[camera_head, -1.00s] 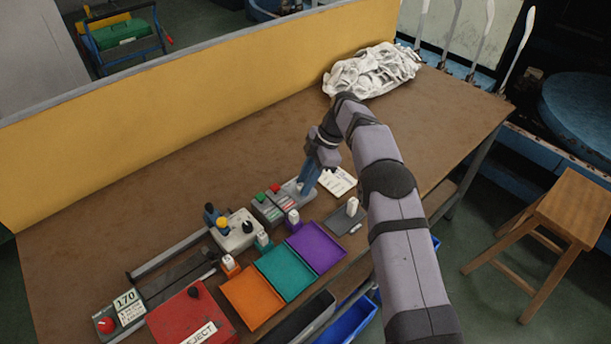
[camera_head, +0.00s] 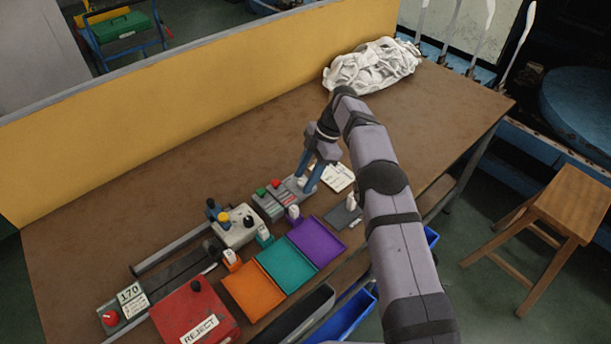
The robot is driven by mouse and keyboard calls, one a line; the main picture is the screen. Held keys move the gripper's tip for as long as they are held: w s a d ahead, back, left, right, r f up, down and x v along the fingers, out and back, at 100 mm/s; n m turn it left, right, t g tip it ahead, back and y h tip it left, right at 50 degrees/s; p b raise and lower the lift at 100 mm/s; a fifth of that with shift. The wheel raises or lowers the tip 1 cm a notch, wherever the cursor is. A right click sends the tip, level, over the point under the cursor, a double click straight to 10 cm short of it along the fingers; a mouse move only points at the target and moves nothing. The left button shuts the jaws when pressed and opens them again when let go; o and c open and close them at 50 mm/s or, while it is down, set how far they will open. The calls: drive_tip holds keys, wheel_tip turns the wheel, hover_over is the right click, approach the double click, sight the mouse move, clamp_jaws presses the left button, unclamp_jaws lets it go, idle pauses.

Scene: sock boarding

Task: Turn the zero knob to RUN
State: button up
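My gripper (camera_head: 305,183) points down at the far right end of the row of devices, its two blue fingers spread apart. Between and below the fingertips is a small grey unit (camera_head: 291,187) with a pale knob-like part (camera_head: 302,182). The fingers partly hide it, and I cannot tell if they touch it. A black knob (camera_head: 248,221) sits on a pale box (camera_head: 236,231) farther left, beside a yellow button. No ZERO or RUN marking is legible, so I cannot tell for certain which is the zero knob.
Green and red buttons (camera_head: 275,184) sit just left of the gripper. Purple (camera_head: 317,242), teal (camera_head: 287,270) and orange (camera_head: 252,291) trays lie in front. A white card (camera_head: 338,178) lies to the right. A red REJECT box (camera_head: 193,318) stands front left.

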drive_tip(key=p+v, duration=0.1)
drive_tip(key=v, duration=0.4)
drive_tip(key=shift+r+p, duration=0.35)
drive_tip(key=shift+r, duration=0.05)
drive_tip(key=p+v, duration=0.1)
drive_tip(key=p, duration=0.2)
drive_tip(key=shift+w+d+r+p, duration=0.1)
drive_tip(key=shift+d+r+p, duration=0.1)
drive_tip(key=shift+d+p, duration=0.1)
